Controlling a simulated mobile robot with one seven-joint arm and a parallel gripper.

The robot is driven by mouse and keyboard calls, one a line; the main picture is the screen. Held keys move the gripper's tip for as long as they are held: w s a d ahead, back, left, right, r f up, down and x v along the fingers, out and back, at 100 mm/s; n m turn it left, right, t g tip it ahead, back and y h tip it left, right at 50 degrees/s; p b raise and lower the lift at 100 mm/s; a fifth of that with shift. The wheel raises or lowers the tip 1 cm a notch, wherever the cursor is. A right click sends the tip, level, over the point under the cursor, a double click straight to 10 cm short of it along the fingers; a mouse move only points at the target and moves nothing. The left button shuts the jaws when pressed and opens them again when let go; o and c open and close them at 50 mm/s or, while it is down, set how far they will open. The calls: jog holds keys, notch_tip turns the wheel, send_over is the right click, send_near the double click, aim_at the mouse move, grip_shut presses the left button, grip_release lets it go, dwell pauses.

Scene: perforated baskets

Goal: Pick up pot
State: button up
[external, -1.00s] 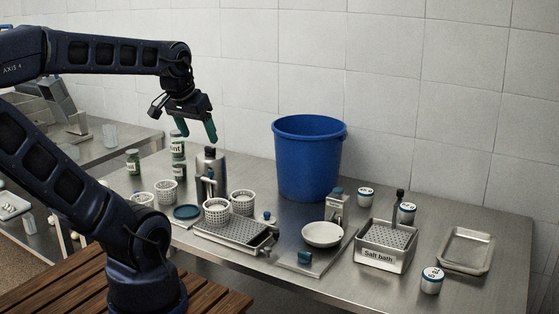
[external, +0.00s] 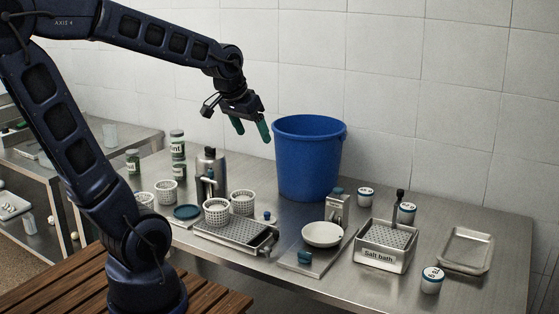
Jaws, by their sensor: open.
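Nothing in view is labelled as a pot. Small white pots with blue bands stand on the steel table: one pot (external: 365,196) right of the blue bucket, another pot (external: 406,214) behind the salt bath, and a third pot (external: 432,281) near the front right. A large blue bucket (external: 309,165) stands at the table's back. My gripper (external: 251,130) is open and empty, pointing down in the air just left of the bucket's rim in the picture. It appears well above the table and apart from all these things.
White perforated baskets (external: 242,201), a metal flask (external: 210,170) and a drain tray (external: 236,231) stand left of centre. A scale with a white bowl (external: 322,234), the salt bath (external: 386,258) and an empty metal tray (external: 466,250) stand to the right.

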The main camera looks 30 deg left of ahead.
jog(key=w+d+f+m+h, duration=0.1)
jog(key=w+d+f, duration=0.15)
jog(key=d, duration=0.25)
jog(key=w+d+f+m, duration=0.1)
jog(key=w+d, duration=0.2)
jog(key=d, duration=0.3)
jog(key=m+g+h, duration=0.2)
jog(key=m+h, duration=0.1)
jog(key=m, duration=0.2)
send_near(433, 273)
jog(key=shift+x, duration=5.35)
jog(key=shift+s, duration=0.15)
jog(key=c, duration=1.1)
